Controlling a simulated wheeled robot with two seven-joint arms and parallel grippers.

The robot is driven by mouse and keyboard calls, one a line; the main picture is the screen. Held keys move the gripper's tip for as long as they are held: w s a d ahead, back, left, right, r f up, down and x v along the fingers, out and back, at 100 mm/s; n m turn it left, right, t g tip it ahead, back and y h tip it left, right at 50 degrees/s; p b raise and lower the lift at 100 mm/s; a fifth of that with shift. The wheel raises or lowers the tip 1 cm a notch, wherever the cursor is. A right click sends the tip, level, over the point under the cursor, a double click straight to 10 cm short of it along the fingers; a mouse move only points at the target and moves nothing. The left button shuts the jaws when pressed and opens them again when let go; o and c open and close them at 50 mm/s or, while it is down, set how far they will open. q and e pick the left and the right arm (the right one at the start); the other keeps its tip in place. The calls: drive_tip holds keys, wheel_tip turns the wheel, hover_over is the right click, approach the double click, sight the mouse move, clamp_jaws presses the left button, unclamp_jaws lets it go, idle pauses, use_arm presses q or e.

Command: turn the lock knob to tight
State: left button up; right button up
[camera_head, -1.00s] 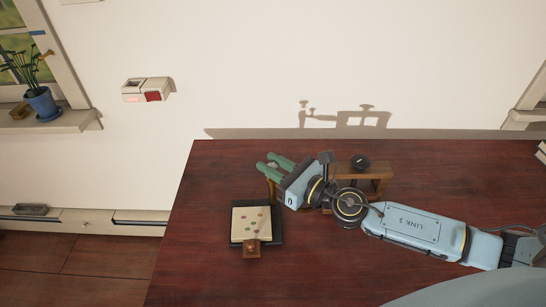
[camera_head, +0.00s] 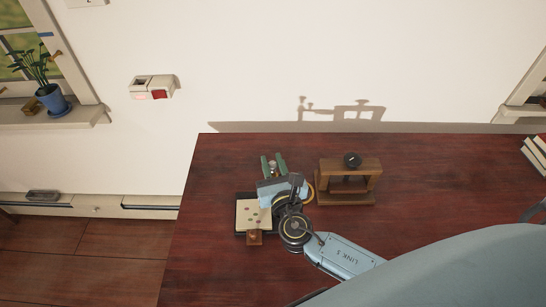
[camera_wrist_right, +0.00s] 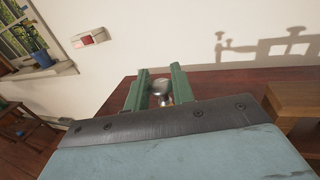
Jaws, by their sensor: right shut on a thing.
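A rounded silver knob (camera_wrist_right: 160,88) with brass below it stands between the green fingers of my right gripper (camera_wrist_right: 155,90) in the wrist view. In the head view the knob (camera_head: 272,166) is small, and my right gripper (camera_head: 273,164) is shut on it, pointing towards the wall. The knob's post is mostly hidden behind the gripper body. A second, black knob (camera_head: 353,160) sits on top of a wooden frame (camera_head: 347,197) to the right, apart from the gripper. I see no readable tight mark. My left gripper is not in view.
A dark tray (camera_head: 240,233) with a cream, coloured-dot panel (camera_head: 247,213) and a small brown block (camera_head: 254,238) lies just in front of the gripper, partly hidden by my arm. The wall (camera_head: 240,70) is behind the table (camera_head: 450,185); the table's right side is mostly clear.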

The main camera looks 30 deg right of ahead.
drive_tip(key=m+g+h, duration=0.1)
drive_tip(key=m+h, duration=0.1)
drive_tip(key=h, duration=0.1)
drive_tip(key=m+g+h, duration=0.2)
drive_tip(key=m+h, duration=0.1)
drive_tip(key=h, duration=0.1)
drive_tip(key=shift+m+g+h, duration=0.3)
drive_tip(key=shift+h, duration=0.2)
drive_tip(key=o, duration=0.9)
drive_tip(key=v, duration=1.3)
drive_tip(key=shift+s+a, duration=0.1)
drive_tip(key=shift+s, duration=0.05)
